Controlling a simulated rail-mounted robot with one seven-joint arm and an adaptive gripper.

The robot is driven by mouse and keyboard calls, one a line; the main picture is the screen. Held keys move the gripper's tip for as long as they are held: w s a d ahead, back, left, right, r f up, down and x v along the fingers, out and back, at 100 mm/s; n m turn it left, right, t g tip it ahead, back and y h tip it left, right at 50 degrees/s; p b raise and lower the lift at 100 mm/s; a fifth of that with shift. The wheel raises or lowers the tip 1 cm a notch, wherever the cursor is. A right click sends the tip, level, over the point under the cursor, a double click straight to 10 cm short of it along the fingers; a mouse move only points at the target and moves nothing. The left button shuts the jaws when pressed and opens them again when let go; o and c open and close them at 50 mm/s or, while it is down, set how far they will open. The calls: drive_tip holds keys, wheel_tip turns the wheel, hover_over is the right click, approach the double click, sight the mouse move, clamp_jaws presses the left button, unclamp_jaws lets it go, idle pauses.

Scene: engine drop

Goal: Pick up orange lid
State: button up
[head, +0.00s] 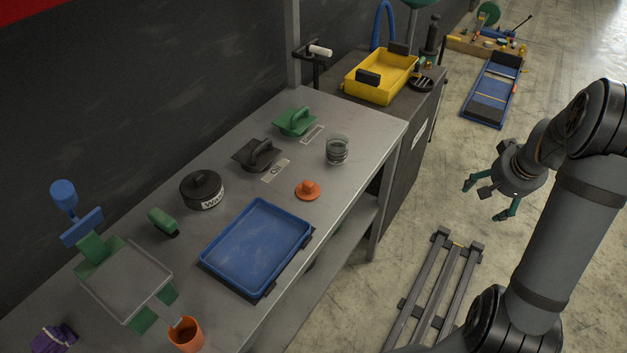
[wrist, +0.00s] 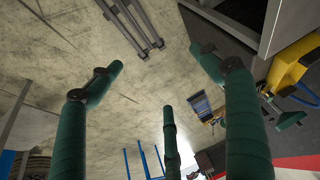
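The orange lid (head: 308,190) is small and round with a knob on top. It lies on the grey metal workbench (head: 225,140), near its front edge, between the blue tray and the glass jar. My gripper (head: 487,200) hangs over the floor to the right of the bench, well apart from the lid. Its green fingers are spread and nothing is between them. In the wrist view my gripper (wrist: 160,85) also shows spread fingers, with floor behind them. The lid does not show in the wrist view.
A yellow bin (head: 381,77) stands on the dark cabinet behind. A metal rail frame (head: 436,290) lies on the floor.

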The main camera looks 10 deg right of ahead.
drive_tip(key=c, duration=0.8)
